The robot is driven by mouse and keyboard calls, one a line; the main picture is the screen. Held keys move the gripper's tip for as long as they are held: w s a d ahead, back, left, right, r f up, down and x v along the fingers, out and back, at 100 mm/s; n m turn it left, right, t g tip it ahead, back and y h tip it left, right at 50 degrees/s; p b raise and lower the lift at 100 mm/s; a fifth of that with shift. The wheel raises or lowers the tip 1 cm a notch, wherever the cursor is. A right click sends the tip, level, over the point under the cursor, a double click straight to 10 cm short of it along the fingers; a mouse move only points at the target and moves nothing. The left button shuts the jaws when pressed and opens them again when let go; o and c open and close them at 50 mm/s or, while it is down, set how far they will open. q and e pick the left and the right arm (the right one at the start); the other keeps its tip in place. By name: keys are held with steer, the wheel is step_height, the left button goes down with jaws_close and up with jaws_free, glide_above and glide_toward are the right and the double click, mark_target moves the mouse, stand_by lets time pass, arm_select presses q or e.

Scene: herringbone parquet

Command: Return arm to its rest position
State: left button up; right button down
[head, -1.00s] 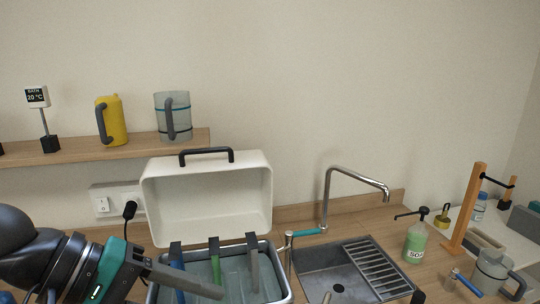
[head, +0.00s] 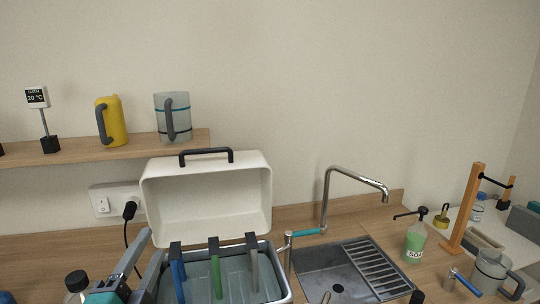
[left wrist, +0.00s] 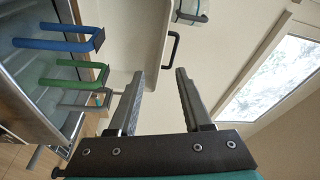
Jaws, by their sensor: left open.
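My left gripper (head: 150,246) is low at the left in the head view, its two grey fingers pointing up. It is beside the left edge of the open water bath (head: 287,291). In the left wrist view the gripper (left wrist: 160,74) is open, with nothing between its fingers. Blue (head: 178,272), green (head: 215,268) and grey (head: 253,268) handled items stand in the bath, apart from the fingers. Most of my left arm is out of the picture. My right gripper is not in view.
The bath's white lid (head: 206,205) stands open behind it. A black plug and cord (head: 130,210) hang near the gripper. A dark-capped bottle (head: 76,282) stands just left. The sink (head: 345,270) and tap (head: 326,200) are to the right. A shelf (head: 100,149) holds jugs above.

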arm_select(q)
steer(key=s+a+f+n+g+y, duration=0.1)
steer(key=s+f+n+g, duration=0.3)
steer(key=f, duration=0.4)
steer(key=s+f+n+g, duration=0.3)
steer(key=f+n+g, duration=0.1)
steer(key=f, duration=0.4)
steer(key=s+d+f+n+g+h, duration=0.1)
steer(key=s+d+f+n+g, duration=0.2)
steer(key=s+f, duration=0.35)
steer(key=s+d+f+n+g+h, duration=0.1)
steer(key=s+d+f+n+g, duration=0.1)
steer(key=s+f+g, duration=0.4)
step_height(320, 180, down, 26)
steer(key=s+b, duration=0.3)
steer(key=b, duration=0.4)
steer(key=s+a+f+b, duration=0.1)
steer(key=s+f+b, duration=0.2)
steer(key=s+f, duration=0.4)
steer(key=s+a+f+g+b, duration=0.1)
steer(key=s+f+b, duration=0.3)
steer(key=s+f, duration=0.4)
step_height(320, 180, down, 7)
steer(key=shift+s+a+f+y, duration=0.1)
steer(key=shift+s+a+y, duration=0.15)
steer(key=shift+a, duration=0.45)
steer(key=shift+c, duration=0.3)
